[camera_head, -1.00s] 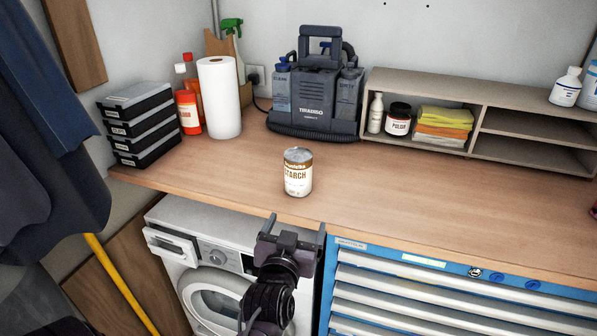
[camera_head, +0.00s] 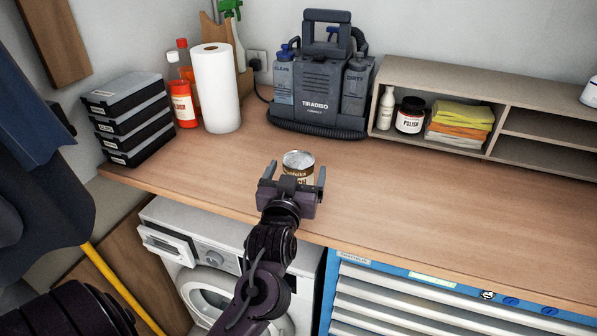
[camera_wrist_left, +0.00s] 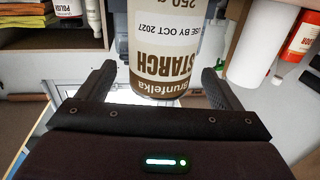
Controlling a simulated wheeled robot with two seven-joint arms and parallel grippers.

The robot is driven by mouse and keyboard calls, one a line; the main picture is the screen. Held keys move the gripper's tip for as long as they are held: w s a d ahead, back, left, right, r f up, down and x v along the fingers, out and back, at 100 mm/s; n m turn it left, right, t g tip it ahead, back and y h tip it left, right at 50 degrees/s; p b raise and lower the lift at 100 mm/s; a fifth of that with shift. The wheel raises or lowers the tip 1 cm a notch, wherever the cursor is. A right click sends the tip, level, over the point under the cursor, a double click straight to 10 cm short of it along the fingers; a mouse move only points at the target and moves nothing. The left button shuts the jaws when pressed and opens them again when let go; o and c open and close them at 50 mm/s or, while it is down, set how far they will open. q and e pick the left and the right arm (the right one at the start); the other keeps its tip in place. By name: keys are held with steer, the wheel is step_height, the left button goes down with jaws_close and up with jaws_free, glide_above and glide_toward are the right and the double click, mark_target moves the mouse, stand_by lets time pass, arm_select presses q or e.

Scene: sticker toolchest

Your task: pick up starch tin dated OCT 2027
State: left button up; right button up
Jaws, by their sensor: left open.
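The starch tin (camera_head: 298,163) stands upright on the wooden worktop near its front edge. Its lower part is hidden behind my left gripper (camera_head: 292,178) in the head view. In the left wrist view the tin (camera_wrist_left: 163,50) appears upside down, and its label reads STARCH and "USE BY OCT 2027". My left gripper (camera_wrist_left: 158,85) is open, with one finger on each side of the tin in that view. I cannot tell how far the tin sits between the fingers, and no grip on it shows. My right gripper is not in view.
A grey cleaning machine (camera_head: 318,92) stands behind the tin. A paper towel roll (camera_head: 216,90) and stacked black cases (camera_head: 130,120) are to the left. A shelf unit (camera_head: 450,153) with polish and cloths is at right. The worktop (camera_head: 420,205) around the tin is clear.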

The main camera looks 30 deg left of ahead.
arm_select(q)
steer(key=x, duration=0.3)
steer(key=c, duration=1.2)
steer(key=shift+c, duration=0.5)
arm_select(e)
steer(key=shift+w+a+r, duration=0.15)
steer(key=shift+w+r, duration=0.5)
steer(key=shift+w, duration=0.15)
arm_select(q)
steer(key=shift+r, duration=0.1)
